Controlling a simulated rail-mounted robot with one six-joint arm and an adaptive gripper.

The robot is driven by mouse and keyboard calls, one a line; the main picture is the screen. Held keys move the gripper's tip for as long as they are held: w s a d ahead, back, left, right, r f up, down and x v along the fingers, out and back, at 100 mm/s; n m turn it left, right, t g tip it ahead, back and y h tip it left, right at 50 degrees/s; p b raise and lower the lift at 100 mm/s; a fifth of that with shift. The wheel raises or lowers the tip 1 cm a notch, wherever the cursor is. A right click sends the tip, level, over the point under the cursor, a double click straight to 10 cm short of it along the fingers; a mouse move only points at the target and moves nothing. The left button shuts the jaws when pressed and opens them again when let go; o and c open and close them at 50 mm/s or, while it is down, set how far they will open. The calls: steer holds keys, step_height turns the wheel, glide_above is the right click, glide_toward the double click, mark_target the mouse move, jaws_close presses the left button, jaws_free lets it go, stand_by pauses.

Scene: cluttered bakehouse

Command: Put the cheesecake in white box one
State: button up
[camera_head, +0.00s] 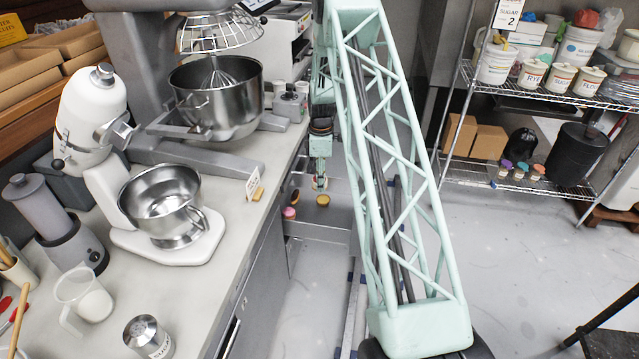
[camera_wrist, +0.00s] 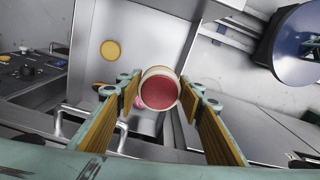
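A small round cake with a red top and cream side, which looks like the cheesecake (camera_wrist: 160,91), sits between my fingertips in the wrist view. My gripper (camera_wrist: 160,94) has both finger pads against its sides, and the cake looks nearer than the things below it. In the head view my gripper (camera_head: 320,182) hangs low over an open drawer beside the counter, with a small pale and red thing at its tips. No white box marked one is recognisable in either view.
Below my gripper lie a yellow-orange round piece (camera_head: 323,200) and a pink one (camera_head: 289,213). The counter (camera_head: 200,275) to the left carries a stand mixer (camera_head: 95,130) and a steel bowl (camera_head: 165,205). A wire rack (camera_head: 540,100) stands at the right.

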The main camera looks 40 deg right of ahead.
steer(key=s+a+r+m+p, duration=0.1)
steer(key=s+a+r+p, duration=0.1)
steer(key=r, duration=0.5)
steer(key=s+a+r+m+p, duration=0.1)
steer(key=s+a+r+p, duration=0.1)
steer(key=s+r+p, duration=0.3)
steer(key=s+a+r+m+p, duration=0.2)
steer(key=s+r+p, duration=0.1)
steer(key=r, duration=0.7)
steer(key=shift+s+a+r+p, duration=0.3)
steer(key=shift+s+r+p, duration=0.1)
steer(key=shift+p, duration=0.1)
steer(key=shift+s+a, duration=0.1)
steer(key=shift+a, duration=0.05)
